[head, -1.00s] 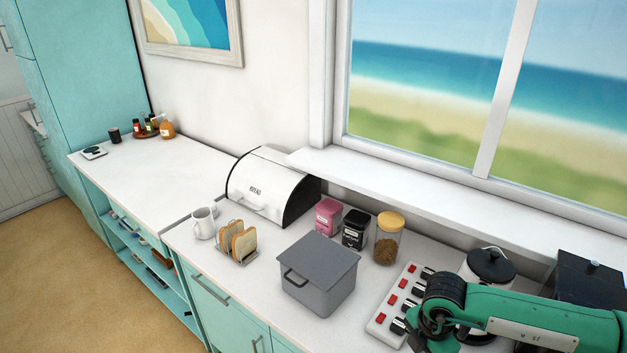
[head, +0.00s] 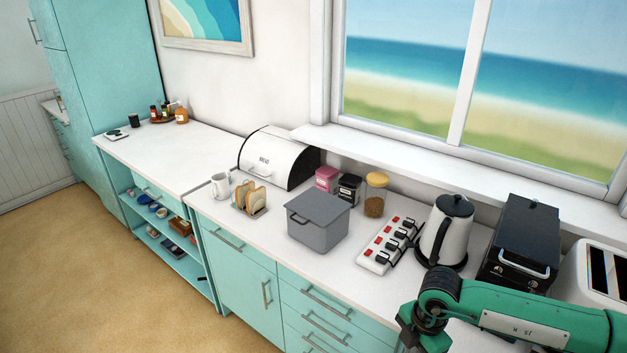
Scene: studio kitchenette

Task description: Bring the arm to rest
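My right arm (head: 510,312), green with dark joints, comes in from the right edge in the head view. It is bent at a dark joint in front of the counter's right part. Its gripper is not visible; the arm goes out of the picture at the bottom. My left arm and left gripper are not in view.
The white counter (head: 165,152) carries a bread bin (head: 275,160), a toast rack (head: 250,198), a grey lidded box (head: 318,222), a power strip (head: 388,245), a kettle (head: 447,232) and a black appliance (head: 522,243). The floor (head: 75,265) at left is clear.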

